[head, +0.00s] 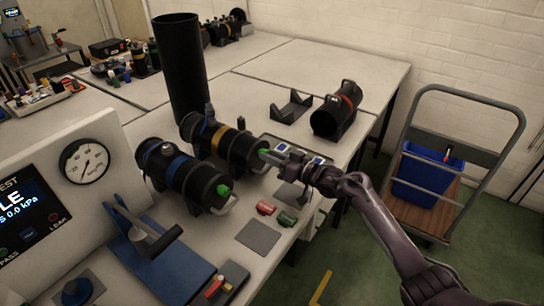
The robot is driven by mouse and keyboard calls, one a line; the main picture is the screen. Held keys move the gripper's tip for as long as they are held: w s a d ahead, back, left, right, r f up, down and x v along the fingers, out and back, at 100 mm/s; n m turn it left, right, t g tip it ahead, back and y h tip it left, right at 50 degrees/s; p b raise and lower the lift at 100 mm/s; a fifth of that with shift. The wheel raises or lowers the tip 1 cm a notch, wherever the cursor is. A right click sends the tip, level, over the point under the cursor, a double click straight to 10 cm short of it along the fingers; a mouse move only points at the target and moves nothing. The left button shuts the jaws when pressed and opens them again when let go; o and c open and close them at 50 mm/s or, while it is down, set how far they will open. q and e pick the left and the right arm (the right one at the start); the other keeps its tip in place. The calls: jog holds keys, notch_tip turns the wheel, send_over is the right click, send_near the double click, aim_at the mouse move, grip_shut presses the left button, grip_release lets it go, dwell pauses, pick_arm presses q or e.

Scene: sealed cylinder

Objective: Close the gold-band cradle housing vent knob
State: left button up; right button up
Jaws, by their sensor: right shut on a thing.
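The gold-band housing (204,134) is a black cylinder lying in a cradle on the white bench, between the blue-band housing and the grey tray. Its green vent knob (264,153) is at its right end. My right gripper (273,157) reaches in from the right and is shut on this green knob; the fingers partly hide it. The knob's turn angle is too small to tell. My left gripper is not in view.
A blue-band housing (193,178) with a green knob (222,190) lies just in front. A red-band housing (336,113) and an empty cradle (291,106) stand behind. A tall black tube (181,70) rises at the back. A cart (438,205) stands right of the bench.

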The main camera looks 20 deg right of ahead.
jog(key=shift+f, duration=0.15)
jog(key=o, duration=1)
jog(key=shift+s+d, duration=0.1)
jog(key=v, duration=0.7)
jog(key=shift+s+d+b, duration=0.15)
jog(key=shift+s+b, duration=0.1)
jog(key=shift+b, duration=0.1)
